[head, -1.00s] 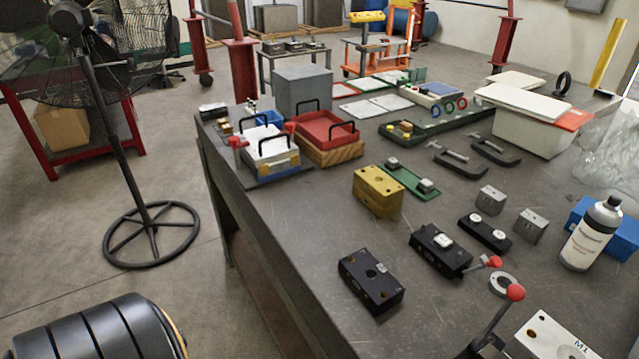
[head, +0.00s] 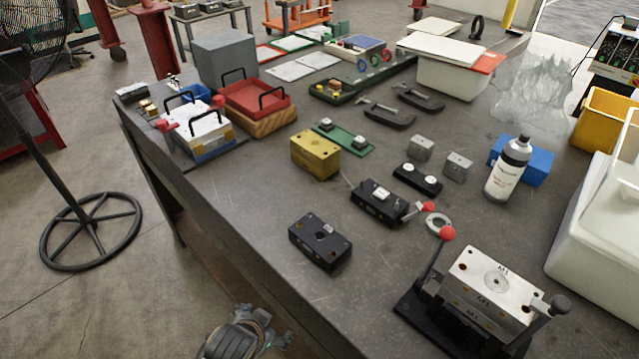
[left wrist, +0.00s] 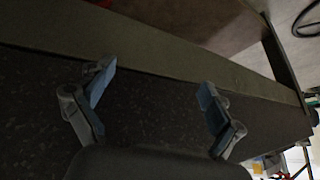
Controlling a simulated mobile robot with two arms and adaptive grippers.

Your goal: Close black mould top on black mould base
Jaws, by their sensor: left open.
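A black rectangular block (head: 320,242) with corner holes and a small mark on top lies flat near the table's front edge. A second black block (head: 380,203) with a white square piece on top sits behind it to the right. The two are apart; I cannot tell which is the mould top and which the base. My left gripper (head: 263,325) is low at the bottom of the head view, short of the table's edge and away from both blocks. In the left wrist view its fingers (left wrist: 155,95) are spread and empty. My right gripper is not in view.
A metal mould press (head: 490,285) with red-knobbed lever stands at front right. The table (head: 215,205) is clear left of the front black block.

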